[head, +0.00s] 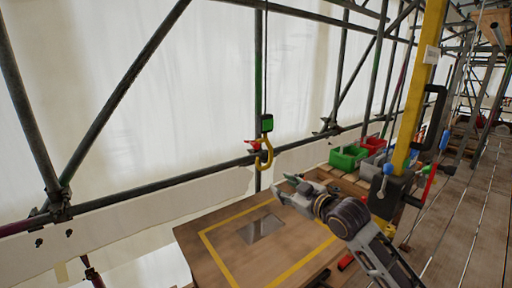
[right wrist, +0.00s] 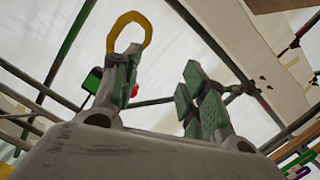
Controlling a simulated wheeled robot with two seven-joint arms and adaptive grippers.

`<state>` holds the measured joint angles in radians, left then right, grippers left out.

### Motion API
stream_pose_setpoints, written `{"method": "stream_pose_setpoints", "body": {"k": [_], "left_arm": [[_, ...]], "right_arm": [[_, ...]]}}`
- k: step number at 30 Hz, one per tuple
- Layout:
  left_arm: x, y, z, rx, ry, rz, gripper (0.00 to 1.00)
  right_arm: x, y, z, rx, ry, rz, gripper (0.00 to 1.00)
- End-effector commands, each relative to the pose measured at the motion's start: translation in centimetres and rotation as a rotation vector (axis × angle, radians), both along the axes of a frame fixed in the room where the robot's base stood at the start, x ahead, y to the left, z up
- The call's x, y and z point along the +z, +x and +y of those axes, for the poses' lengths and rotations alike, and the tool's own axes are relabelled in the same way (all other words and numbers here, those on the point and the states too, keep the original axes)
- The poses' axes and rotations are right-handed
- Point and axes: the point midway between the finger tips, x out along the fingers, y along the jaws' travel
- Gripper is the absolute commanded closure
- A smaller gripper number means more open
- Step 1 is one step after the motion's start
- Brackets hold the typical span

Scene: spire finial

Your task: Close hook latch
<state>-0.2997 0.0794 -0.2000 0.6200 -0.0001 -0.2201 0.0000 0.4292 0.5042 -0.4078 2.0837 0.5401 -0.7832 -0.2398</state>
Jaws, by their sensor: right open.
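A yellow hook (head: 267,158) hangs from a dark cable under a green block (head: 267,123) in the head view. Its small red latch (head: 252,144) sticks out to the left near the top of the hook. My right gripper (head: 284,188) is open and empty, a little below and right of the hook in that picture. In the right wrist view, the yellow hook (right wrist: 147,34) shows as a curve behind the left finger of my right gripper (right wrist: 158,85). The red latch (right wrist: 134,90) is mostly hidden behind that finger. My left gripper is out of view.
A wooden platform (head: 190,240) with a yellow outline lies below the hook. Scaffold tubes (head: 170,190) cross behind it. A green bin (head: 348,157) and a red bin (head: 372,143) stand to the right, near a yellow post (head: 418,90). Space around the hook is open.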

Motion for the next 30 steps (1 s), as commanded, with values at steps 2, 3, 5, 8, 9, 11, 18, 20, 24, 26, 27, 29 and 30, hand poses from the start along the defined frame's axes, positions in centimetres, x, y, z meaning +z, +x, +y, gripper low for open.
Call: {"method": "stream_pose_setpoints", "body": {"k": [2,3,5,8,9,11,18,20,24,26,27,29,30], "left_arm": [[-0.1,0.0,0.0,0.0,0.0,0.0,0.57],[-0.1,0.0,0.0,0.0,0.0,0.0,0.57],[-0.1,0.0,0.0,0.0,0.0,0.0,0.57],[-0.1,0.0,0.0,0.0,0.0,0.0,0.57],[-0.1,0.0,0.0,0.0,0.0,0.0,0.57],[-0.1,0.0,0.0,0.0,0.0,0.0,0.57],[-0.1,0.0,0.1,0.0,0.0,0.0,0.57],[-0.1,0.0,0.0,0.0,0.0,0.0,0.57],[-0.1,0.0,0.1,0.0,0.0,0.0,0.57],[-0.1,0.0,0.1,0.0,0.0,0.0,0.57],[-0.1,0.0,0.1,0.0,0.001,0.0,0.57],[-0.1,0.0,0.1,0.0,0.001,0.0,0.57],[-0.1,0.0,0.1,0.0,0.001,0.0,0.57]], "right_arm": [[2.4,0.3,0.2,0.018,-0.003,-0.049,0.56],[3.4,0.4,0.3,0.027,-0.004,-0.072,0.56],[4.9,0.4,0.5,0.041,-0.005,-0.103,0.56],[7.0,0.4,0.8,0.059,-0.005,-0.146,0.56],[7.7,0.4,0.8,0.064,-0.006,-0.16,0.56],[8.4,0.4,0.9,0.071,-0.007,-0.176,0.56],[9.4,0.3,1.1,0.081,-0.006,-0.198,0.56],[9.4,0.3,1.1,0.081,-0.006,-0.197,0.56],[9.4,0.3,1.0,0.08,-0.006,-0.197,0.56],[9.4,0.4,1.1,0.08,-0.006,-0.197,0.56],[9.4,0.4,1.1,0.08,-0.006,-0.197,0.56],[9.4,0.5,1.1,0.08,-0.005,-0.197,0.56],[9.4,0.6,1.2,0.08,-0.005,-0.197,0.56]]}}
